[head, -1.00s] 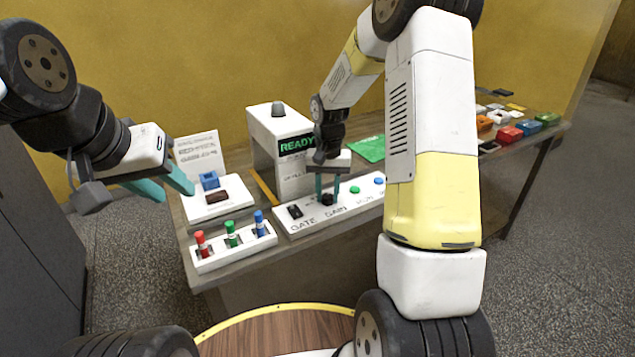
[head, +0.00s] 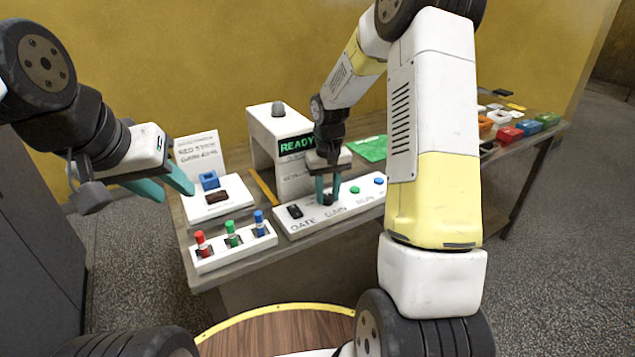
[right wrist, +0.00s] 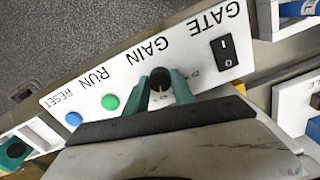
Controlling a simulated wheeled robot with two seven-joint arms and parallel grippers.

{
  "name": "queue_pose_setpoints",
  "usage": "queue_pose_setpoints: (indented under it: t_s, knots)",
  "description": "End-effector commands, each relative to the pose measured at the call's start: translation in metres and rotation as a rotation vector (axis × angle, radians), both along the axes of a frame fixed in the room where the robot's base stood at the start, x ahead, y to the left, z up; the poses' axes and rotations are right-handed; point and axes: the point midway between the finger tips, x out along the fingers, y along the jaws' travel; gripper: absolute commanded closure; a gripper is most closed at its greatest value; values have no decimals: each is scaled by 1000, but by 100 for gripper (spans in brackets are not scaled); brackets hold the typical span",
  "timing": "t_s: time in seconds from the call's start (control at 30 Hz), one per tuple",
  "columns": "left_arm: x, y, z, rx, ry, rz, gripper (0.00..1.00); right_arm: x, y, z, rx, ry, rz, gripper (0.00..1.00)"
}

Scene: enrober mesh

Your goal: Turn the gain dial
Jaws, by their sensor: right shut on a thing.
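The gain dial is a small black knob (right wrist: 160,78) on a white control panel (right wrist: 130,62), beside the word GAIN. In the head view the knob (head: 328,199) shows low between my right fingertips. My right gripper (right wrist: 160,92) points down at the panel, and its teal fingers are shut on the knob from both sides. My left gripper (head: 165,188) is open and empty in the air, left of the table.
The panel also bears a black GATE switch (head: 295,211), a green RUN button (head: 354,189) and a blue RESET button (head: 379,181). A rack of red, green and blue sticks (head: 232,247) stands at the left front. A machine reading READY (head: 268,150) stands behind.

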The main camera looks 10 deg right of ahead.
Motion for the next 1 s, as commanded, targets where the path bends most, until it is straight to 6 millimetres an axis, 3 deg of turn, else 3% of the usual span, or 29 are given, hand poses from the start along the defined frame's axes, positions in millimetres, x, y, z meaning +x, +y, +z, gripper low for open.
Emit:
queue_pose_setpoints:
  t_s: [0.17,0.2,0.3,0.67,1.0]
  knots:
    - [0,0,0,0,0,0,64,1,0,1,0,-3,-1,100]
    - [0,0,0,0,0,0,64,1,0,1,0,-3,-1,64]
    - [0,0,0,0,0,0,64,1,0,1,0,-2,-2,48]
    - [0,0,0,0,0,0,64,1,0,5,0,-3,-2,48]
    - [0,0,0,0,0,0,64,1,0,59,1,-5,-2,48]
